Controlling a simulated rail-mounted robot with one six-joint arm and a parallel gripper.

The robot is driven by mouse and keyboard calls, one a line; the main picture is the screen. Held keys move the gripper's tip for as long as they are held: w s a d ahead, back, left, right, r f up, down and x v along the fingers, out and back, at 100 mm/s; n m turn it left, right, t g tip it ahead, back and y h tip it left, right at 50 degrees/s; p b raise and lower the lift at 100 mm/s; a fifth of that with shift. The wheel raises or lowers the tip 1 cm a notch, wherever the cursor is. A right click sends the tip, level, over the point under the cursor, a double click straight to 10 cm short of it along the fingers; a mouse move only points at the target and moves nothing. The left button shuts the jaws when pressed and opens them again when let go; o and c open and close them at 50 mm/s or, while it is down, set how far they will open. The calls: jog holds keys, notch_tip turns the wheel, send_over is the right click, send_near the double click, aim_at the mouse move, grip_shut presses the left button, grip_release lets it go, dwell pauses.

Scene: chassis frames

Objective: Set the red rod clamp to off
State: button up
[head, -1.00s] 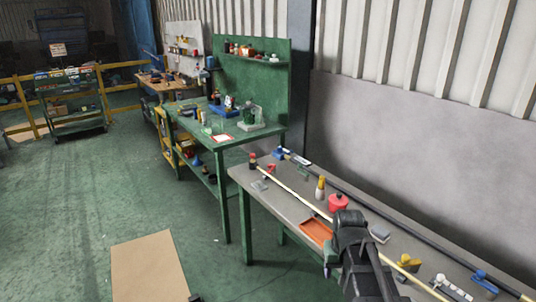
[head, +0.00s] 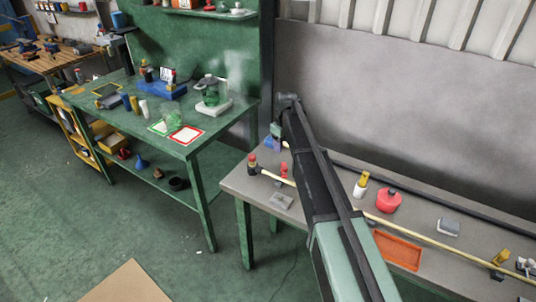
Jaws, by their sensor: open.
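The red rod clamp (head: 284,171) is a small red piece at the left end of the grey bench, by the pale rod (head: 274,177). Its lever looks roughly upright, but it is too small to read its setting. My arm reaches from the lower middle across the bench toward its far left corner. My gripper (head: 277,134) is at the arm's far end, beyond and above the red clamp and apart from it. It is open, with nothing seen in it; its fingers are small and partly hidden. A blue clamp (head: 270,144) shows just below it.
A dark bottle with a red top (head: 252,163) stands left of the clamp; a grey block (head: 281,201) lies in front. A yellow-topped bottle (head: 360,186), red pot (head: 388,201) and orange tray (head: 398,250) are to the right. A green workbench (head: 190,150) stands left.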

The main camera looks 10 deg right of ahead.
aim_at(284, 167)
jog(key=shift+n, duration=0.3)
jog(key=f+b, duration=1.1)
jog(key=shift+s+d, duration=0.25)
jog(key=shift+s, duration=0.05)
jog(key=shift+r, duration=0.1)
grip_shut()
